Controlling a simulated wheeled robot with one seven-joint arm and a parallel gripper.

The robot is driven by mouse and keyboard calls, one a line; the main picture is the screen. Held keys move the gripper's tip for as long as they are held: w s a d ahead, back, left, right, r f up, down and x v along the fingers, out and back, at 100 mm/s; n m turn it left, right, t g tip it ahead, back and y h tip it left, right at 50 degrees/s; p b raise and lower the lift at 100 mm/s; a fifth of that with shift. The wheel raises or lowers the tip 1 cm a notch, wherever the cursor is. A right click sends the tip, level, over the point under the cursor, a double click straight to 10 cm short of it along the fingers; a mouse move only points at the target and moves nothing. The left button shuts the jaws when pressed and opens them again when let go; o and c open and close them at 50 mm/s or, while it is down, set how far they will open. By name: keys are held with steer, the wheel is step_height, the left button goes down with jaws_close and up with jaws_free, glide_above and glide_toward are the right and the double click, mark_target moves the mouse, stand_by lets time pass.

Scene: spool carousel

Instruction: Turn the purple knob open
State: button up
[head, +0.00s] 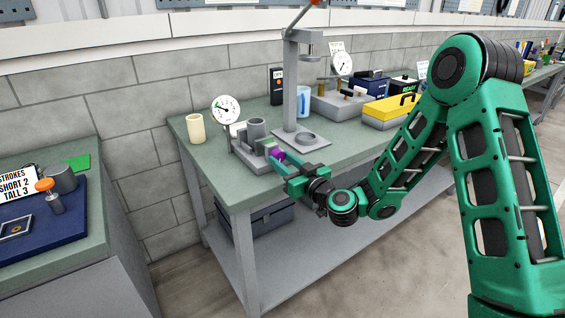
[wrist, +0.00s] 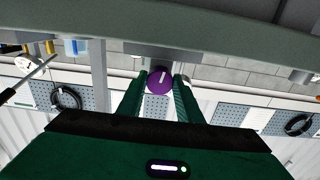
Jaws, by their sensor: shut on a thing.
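The purple knob (head: 278,154) sits on the front of a grey fixture (head: 252,150) on the green-topped bench. In the wrist view the knob (wrist: 159,80) shows as a purple disc with a white line, which runs nearly upright, leaning slightly right. My gripper (head: 284,165) reaches in from the right and is shut on the knob. In the wrist view its two green fingers (wrist: 160,92) lie on either side of the knob. A round dial gauge (head: 226,109) with a dark needle stands behind the fixture.
A cream cup (head: 195,128) stands left of the gauge. A grey press stand (head: 290,90) rises just behind the fixture. A yellow box (head: 390,110) and another gauge (head: 342,63) stand farther right. The bench's front left corner is clear.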

steer(key=shift+d+f+n, duration=0.15)
steer(key=shift+f+n, duration=0.05)
steer(key=shift+n, duration=0.9)
steer(key=o, duration=1)
steer(key=shift+o, duration=0.2)
steer(key=shift+r, duration=0.1)
